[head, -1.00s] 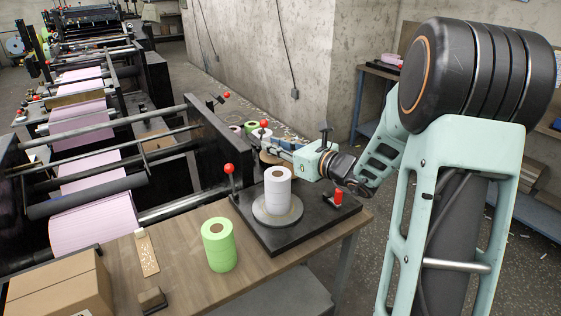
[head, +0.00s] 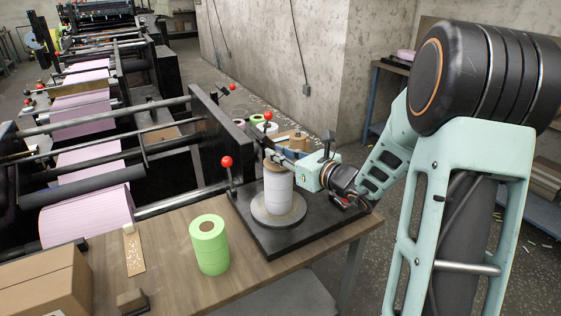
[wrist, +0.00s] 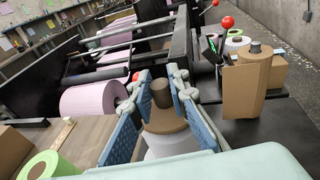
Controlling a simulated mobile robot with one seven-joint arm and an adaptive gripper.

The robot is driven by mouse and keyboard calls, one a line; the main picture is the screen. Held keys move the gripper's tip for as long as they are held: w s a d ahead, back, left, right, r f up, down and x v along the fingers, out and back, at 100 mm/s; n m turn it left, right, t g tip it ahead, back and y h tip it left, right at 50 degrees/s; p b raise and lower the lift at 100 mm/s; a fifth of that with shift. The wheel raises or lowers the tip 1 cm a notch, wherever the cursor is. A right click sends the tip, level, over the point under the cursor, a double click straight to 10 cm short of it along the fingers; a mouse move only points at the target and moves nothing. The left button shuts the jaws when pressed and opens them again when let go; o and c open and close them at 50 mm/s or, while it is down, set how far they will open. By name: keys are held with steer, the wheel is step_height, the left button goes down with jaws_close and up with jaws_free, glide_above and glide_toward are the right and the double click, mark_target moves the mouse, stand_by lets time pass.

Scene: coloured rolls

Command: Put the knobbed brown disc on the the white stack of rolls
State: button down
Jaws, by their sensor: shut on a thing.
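The knobbed brown disc (head: 277,166) is at the top of the white stack of rolls (head: 279,190) in the head view. In the wrist view the disc (wrist: 166,121) lies between my fingers, its darker knob (wrist: 161,94) upright, with the white stack (wrist: 172,146) right below. My gripper (wrist: 161,80) is shut on the disc's knob, with a blue pad on either side. In the head view my gripper (head: 272,153) reaches in from the right. The disc looks level and centred over the stack; I cannot tell whether it touches.
The white stack stands on a round grey plate (head: 263,221) on a black base. A green stack (head: 209,245) stands left of it on the wooden table. A red-knobbed lever (head: 226,162) rises close behind. Brown cardboard objects (wrist: 246,88) and other rolls are behind at right.

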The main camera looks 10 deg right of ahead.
steer(key=shift+f, duration=0.6)
steer(key=shift+s, duration=0.1)
steer(key=shift+f+b, duration=0.25)
steer(key=shift+b, duration=0.1)
steer(key=c, duration=1.8)
jaws_free()
steer(key=shift+r, duration=0.1)
steer(key=shift+c, duration=0.2)
steer(key=shift+r, duration=0.1)
steer(key=shift+r+p, duration=0.2)
steer(key=shift+p, duration=0.15)
steer(key=v, duration=1.2)
steer(key=shift+f, duration=0.2)
